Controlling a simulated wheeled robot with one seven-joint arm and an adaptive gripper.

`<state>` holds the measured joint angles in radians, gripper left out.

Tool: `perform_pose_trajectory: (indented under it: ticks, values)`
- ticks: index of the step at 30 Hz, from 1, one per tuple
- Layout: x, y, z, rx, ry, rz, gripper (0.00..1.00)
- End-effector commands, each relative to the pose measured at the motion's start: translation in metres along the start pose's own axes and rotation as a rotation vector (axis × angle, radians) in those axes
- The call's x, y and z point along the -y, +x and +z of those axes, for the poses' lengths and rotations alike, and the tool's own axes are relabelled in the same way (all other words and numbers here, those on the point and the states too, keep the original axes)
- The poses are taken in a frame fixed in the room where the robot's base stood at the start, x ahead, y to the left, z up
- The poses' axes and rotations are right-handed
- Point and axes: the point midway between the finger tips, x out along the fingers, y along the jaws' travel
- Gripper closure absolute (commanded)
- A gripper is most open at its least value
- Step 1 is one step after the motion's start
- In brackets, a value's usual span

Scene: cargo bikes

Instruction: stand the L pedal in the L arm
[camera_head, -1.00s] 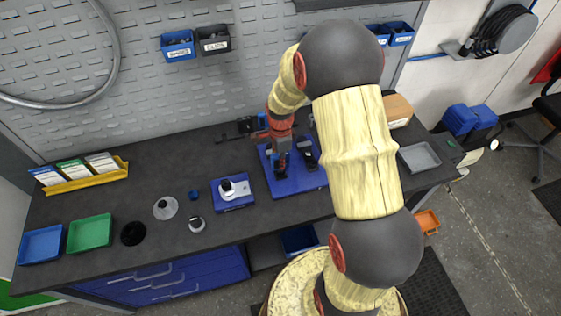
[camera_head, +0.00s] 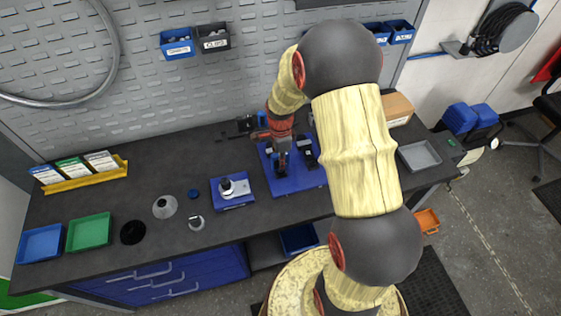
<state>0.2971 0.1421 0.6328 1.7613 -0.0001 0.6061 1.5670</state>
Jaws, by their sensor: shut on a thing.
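My gripper (camera_head: 281,150) is over the blue board (camera_head: 303,184) on the dark workbench, pointing down. It is shut on a small dark part, which I take to be the L pedal (camera_head: 282,169). The part is low, at the board's left half. I cannot tell whether it touches anything below. Dark upright parts (camera_head: 307,158) stand on the board just right of the gripper. I cannot tell which part is the L arm. My own arm hides part of the board's right side.
A smaller blue block (camera_head: 233,203) with a grey and black part stands left of the board. Small grey parts (camera_head: 164,206) and a black disc (camera_head: 133,232) lie further left. Green (camera_head: 89,231) and blue (camera_head: 41,244) trays are at the far left, a grey tray (camera_head: 419,156) at the right.

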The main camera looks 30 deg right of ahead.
Motion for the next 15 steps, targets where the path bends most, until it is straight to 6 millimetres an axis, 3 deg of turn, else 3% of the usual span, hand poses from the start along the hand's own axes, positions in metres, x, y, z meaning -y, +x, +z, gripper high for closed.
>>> perform_pose_trajectory:
  ticks: [2, 3, 15]
  values:
    - [0.0001, -0.0002, 0.0000, 0.000, 0.000, 0.000, 1.00]
    - [0.0001, -0.0002, 0.0000, 0.000, 0.000, 0.000, 0.82]
    - [0.0000, -0.0001, 0.0000, 0.000, 0.000, 0.000, 0.62]
